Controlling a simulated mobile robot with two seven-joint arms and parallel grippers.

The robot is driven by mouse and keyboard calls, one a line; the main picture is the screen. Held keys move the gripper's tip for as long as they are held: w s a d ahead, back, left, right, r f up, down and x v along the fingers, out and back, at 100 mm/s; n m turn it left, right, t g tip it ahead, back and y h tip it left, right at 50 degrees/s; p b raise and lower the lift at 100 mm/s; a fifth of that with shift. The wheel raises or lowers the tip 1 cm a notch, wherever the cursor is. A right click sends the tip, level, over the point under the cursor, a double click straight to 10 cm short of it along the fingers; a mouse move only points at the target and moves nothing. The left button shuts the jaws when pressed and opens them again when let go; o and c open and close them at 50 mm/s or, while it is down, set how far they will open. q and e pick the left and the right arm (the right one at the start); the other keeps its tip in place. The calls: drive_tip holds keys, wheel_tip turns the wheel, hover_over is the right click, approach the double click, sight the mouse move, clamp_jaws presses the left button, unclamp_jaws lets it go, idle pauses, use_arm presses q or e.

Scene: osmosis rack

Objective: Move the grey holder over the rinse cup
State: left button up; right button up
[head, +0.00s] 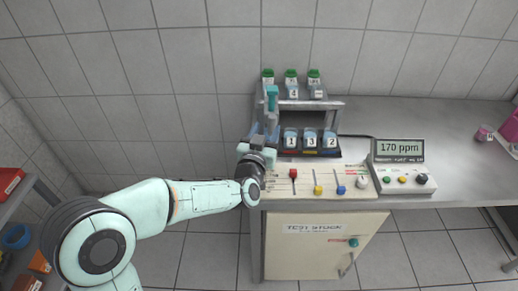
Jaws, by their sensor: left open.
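My left gripper (267,132) is at the left end of the rack on the bench. It is open, pointing away from me, and my wrist covers the rack's left side. A teal upright piece (272,97) shows just beyond it; I cannot tell what it belongs to. On the rack's upper shelf stand several green-topped pieces with white labels; a grey part (317,93) shows under the right one. I cannot tell which piece is the grey holder. No rinse cup is clearly identifiable. My right gripper is out of view.
A panel with red (293,174), yellow (318,189) and blue (341,189) knobs lies before the cups. A display reading 170 ppm (400,148) stands to its right. A pink item (484,133) is far right. The bench between them is clear.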

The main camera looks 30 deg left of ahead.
use_arm(q)
drive_tip(key=v, duration=0.7)
drive_tip(key=shift+s+b, duration=0.35)
